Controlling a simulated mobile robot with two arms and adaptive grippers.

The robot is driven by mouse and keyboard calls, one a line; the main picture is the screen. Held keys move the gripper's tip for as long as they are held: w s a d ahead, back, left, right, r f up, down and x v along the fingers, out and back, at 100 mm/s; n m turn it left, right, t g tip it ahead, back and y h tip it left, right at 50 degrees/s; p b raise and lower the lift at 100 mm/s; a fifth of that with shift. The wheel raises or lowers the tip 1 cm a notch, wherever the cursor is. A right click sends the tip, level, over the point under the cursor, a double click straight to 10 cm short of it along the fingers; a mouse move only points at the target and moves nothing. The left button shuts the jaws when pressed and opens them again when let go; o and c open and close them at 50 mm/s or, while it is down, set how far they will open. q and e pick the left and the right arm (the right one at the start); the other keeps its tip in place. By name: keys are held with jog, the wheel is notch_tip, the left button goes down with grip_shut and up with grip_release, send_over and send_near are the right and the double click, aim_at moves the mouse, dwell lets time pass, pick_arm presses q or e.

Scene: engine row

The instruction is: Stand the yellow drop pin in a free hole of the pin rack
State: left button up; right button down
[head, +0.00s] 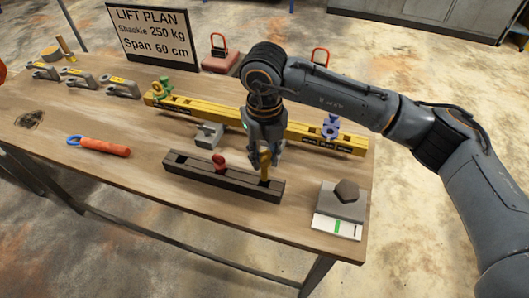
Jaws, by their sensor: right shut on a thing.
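The dark pin rack (222,184) lies along the near side of the workbench. A red pin (218,162) stands at its middle, and a hole near its left end looks empty. My right gripper (266,156) points down over the rack's right part and is shut on the yellow drop pin (265,168). The pin is about upright, with its upper part hidden between the fingers. Its lower end meets the rack's right end in the picture; I cannot tell whether it is in a hole or just above. My left gripper is not in view.
A yellow beam (200,108) lies behind the rack, with a grey block (208,135) between them. A grey plate with a brown hexagonal piece (347,191) is at the right. An orange-handled tool (100,146) and grey shackles (79,78) lie left. A lift plan sign (150,35) stands behind.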

aim_at(265, 170)
jog(key=shift+f+b, duration=2.7)
jog(key=shift+f, duration=0.25)
jog(key=c, duration=0.9)
grip_release()
notch_tip(265, 170, up, 12)
